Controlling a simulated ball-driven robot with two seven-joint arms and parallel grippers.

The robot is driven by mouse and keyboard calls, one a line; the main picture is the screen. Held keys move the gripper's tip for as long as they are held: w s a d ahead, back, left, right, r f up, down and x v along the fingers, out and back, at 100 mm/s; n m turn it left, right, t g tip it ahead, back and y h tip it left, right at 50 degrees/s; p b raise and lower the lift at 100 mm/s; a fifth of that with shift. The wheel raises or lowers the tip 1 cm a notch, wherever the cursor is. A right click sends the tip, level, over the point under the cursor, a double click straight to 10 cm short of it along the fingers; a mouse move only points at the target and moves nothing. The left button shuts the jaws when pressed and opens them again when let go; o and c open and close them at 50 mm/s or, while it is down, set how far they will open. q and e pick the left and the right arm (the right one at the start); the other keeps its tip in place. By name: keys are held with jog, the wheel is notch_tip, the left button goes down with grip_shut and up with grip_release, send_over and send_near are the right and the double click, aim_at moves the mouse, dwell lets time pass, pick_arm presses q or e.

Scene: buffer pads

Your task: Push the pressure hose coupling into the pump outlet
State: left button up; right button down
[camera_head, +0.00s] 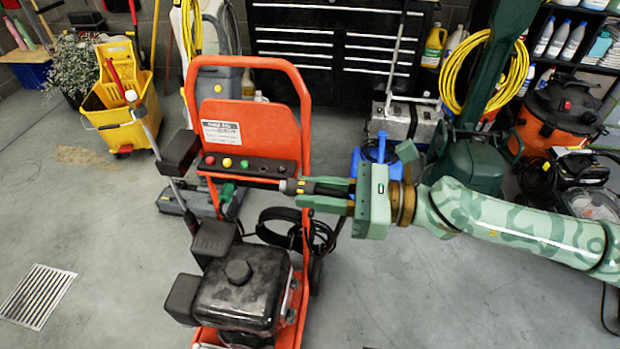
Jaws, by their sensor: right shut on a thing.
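The orange pressure washer (303,100) stands upright in the middle, with its black engine (238,290) low at the front. My right gripper (318,190) comes in from the right and is shut on the hose coupling (293,187), a grey and dark cylinder with a thin yellow band. The coupling lies roughly level, pointing left, just below the right end of the black knob panel. I cannot make out the pump outlet clearly, nor whether the coupling touches anything at its left end. My left gripper is not in view.
A black hose (290,236) hangs coiled below the coupling. A spray lance (158,150) stands at the washer's left. Behind are a yellow mop bucket (118,122), a dark tool chest (335,45) and an orange vacuum (558,115). Floor is clear at front left, around a drain grate (37,296).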

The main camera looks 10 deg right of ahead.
jog(key=shift+s+d+f+n+g+y, duration=0.15)
jog(key=shift+f+n+g, duration=0.15)
jog(key=shift+n+g, duration=0.4)
jog(key=shift+s+d+f+n+g+y, duration=0.15)
jog(key=shift+f+n+g, duration=0.2)
jog(key=shift+g, duration=0.65)
jog(key=shift+r, duration=0.1)
jog(key=s+a+f+m+t, duration=0.2)
jog(key=a+m+t, duration=0.1)
jog(key=t, duration=0.1)
jog(key=s+d+f+m+t+h, duration=0.1)
jog(key=s+d+m+t+h, duration=0.1)
jog(key=d+m+t+h, duration=0.4)
jog(key=s+d+f+m+t+h, duration=0.1)
jog(key=d+m+t+h, duration=0.5)
jog(key=d+h, duration=0.6)
jog(key=shift+s+f+m+t, duration=0.35)
jog(key=shift+s+m, duration=0.4)
jog(key=shift+m, duration=0.3)
